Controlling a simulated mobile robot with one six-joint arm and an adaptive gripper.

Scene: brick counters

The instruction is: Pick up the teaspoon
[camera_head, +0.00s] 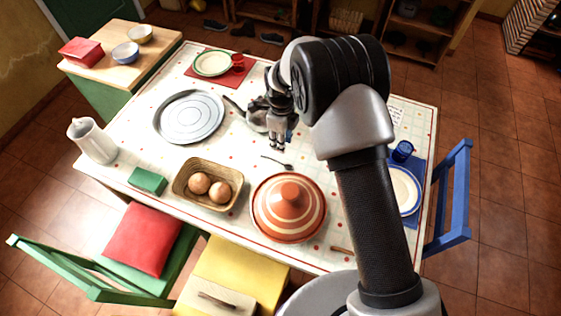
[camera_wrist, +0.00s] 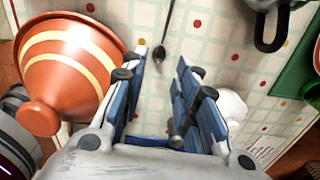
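The teaspoon (camera_head: 277,163) is small and dark and lies on the white checked tabletop, just behind the tagine. In the wrist view the teaspoon (camera_wrist: 160,53) lies beyond my fingertips, its thin handle running up out of the frame. My gripper (camera_head: 277,147) is above the table, just behind the teaspoon in the head view. In the wrist view my gripper (camera_wrist: 162,62) has its blue-padded fingers spread apart with nothing between them. The spoon appears between the finger lines and is not touched.
An orange striped tagine (camera_head: 289,205) stands close to the teaspoon; it fills the left of the wrist view (camera_wrist: 65,65). A basket (camera_head: 182,201) with brown round items stands left of it. A large grey tray (camera_head: 189,117) lies farther back. A dark-handled object is partly hidden by my gripper.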

